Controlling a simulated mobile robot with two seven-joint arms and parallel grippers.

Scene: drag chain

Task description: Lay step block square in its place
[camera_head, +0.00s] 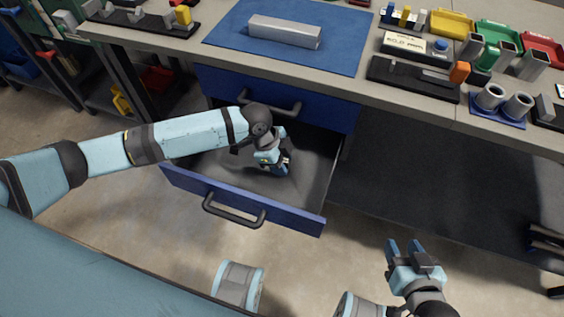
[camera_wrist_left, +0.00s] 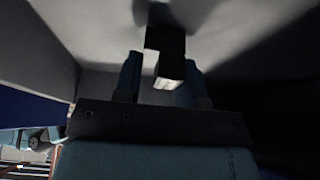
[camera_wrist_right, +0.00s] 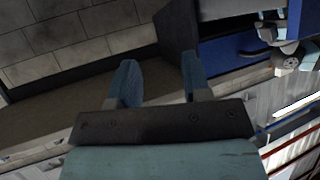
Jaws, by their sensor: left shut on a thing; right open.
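My left gripper (camera_head: 280,170) reaches down into the open blue drawer (camera_head: 290,218). In the left wrist view its two fingers are shut on a small block (camera_wrist_left: 168,70), dark on one side and pale at its lit end. This may be the step block; the light is too dim to be sure. Whether it touches the drawer floor I cannot tell. In the head view the gripper mostly hides it. My right gripper (camera_head: 406,247) is open and empty, away from the bench at the lower right. Its spread fingers also show in the right wrist view (camera_wrist_right: 160,78).
A long grey bar (camera_head: 285,31) lies on the blue mat (camera_head: 345,50) on the bench. Black fixtures (camera_head: 405,75), coloured bins (camera_head: 452,24) and grey tubes (camera_head: 490,96) crowd the bench's right side. The closed upper drawer's handle (camera_head: 270,105) is close behind my left wrist.

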